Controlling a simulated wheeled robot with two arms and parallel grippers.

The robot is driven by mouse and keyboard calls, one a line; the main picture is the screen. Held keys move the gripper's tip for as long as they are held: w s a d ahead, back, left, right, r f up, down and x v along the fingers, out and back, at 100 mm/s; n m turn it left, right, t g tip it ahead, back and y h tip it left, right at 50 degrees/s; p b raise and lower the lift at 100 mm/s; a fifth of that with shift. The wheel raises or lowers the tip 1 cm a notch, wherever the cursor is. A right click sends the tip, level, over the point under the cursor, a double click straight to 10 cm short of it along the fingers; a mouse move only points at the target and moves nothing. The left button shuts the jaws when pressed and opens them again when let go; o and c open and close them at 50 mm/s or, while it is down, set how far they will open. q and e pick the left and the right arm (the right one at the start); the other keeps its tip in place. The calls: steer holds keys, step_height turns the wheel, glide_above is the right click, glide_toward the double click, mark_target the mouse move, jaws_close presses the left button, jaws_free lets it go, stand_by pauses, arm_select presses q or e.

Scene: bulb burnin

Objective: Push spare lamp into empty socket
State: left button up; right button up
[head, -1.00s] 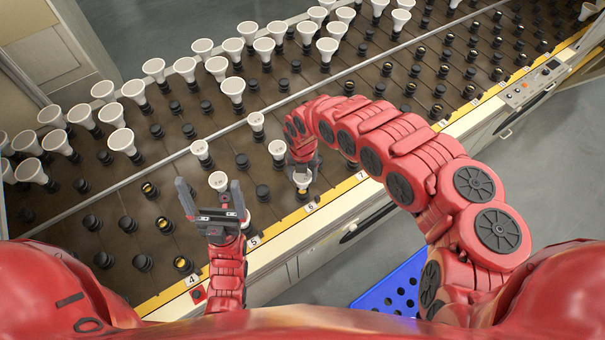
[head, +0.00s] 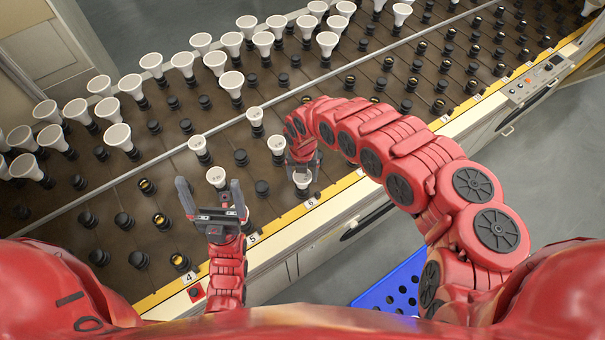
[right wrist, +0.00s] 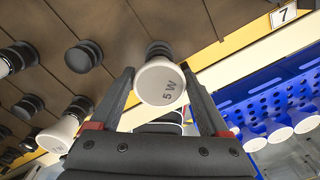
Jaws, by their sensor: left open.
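The spare lamp, a white cone marked 5 W (right wrist: 162,84), sits between the fingertips of my right gripper (right wrist: 160,88), which looks shut on it. In the right wrist view a black socket (right wrist: 158,49) shows just behind the lamp, in line with it; the joint between them is hidden. In the head view my right gripper (head: 303,163) holds the lamp (head: 302,180) at the front row by label 6. My left gripper (head: 213,200) is open, near a white lamp (head: 216,176) in the board, and holds nothing.
The brown socket board (head: 180,120) carries several standing white lamps and empty black sockets. A yellow-edged front rail (head: 275,224) bears number labels. A blue perforated crate (right wrist: 270,95) with several white lamps is at the right. A control panel (head: 535,85) is far right.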

steer(key=shift+o, duration=1.2)
steer(key=shift+w+r, duration=0.1)
steer(key=shift+r, duration=0.15)
step_height(320, 180, up, 7)
steer(key=shift+w+d+r, duration=0.1)
steer(key=shift+r, duration=0.1)
step_height(320, 180, up, 10)
steer(key=p, duration=0.5)
steer(key=shift+s+f+p, duration=0.2)
steer(key=shift+p, duration=0.2)
